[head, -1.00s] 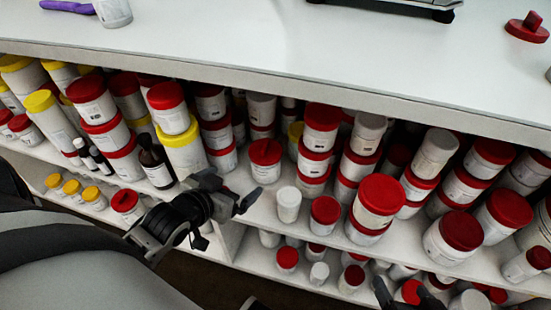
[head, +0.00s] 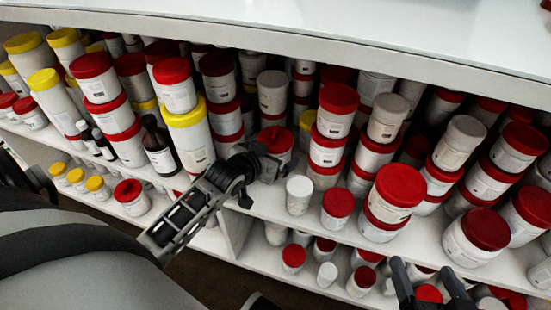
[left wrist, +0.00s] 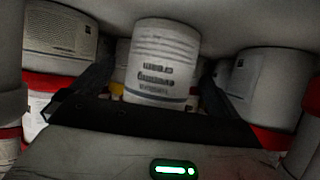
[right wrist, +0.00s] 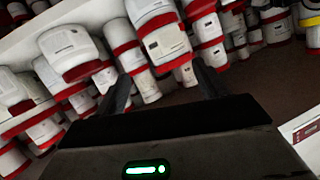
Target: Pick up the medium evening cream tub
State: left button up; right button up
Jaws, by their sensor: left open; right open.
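A white tub (left wrist: 160,60) with upside-down lettering that reads like "evening cream" stands between the spread fingers of my left gripper (left wrist: 160,78) in the left wrist view. Its lower end in that picture is hidden by the gripper. In the head view my left gripper (head: 260,176) is at the middle shelf, in front of a red-lidded tub (head: 276,137), partly covering it. It is open; I cannot tell whether a finger touches the tub. My right gripper (head: 425,268) is open and empty at lower right; the right wrist view (right wrist: 162,75) shows its fingers apart.
Tubs crowd the shelf on both sides. A small white tub (head: 299,194) and a red-lidded tub (head: 337,207) stand just right of my left gripper. A white counter (head: 400,30) overhangs the shelf. A lower shelf holds more small tubs (head: 293,258).

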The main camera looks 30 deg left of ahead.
pick_arm(q)
jog(key=shift+w, duration=0.15)
jog(key=c, duration=1.3)
jog(key=shift+r, duration=0.1)
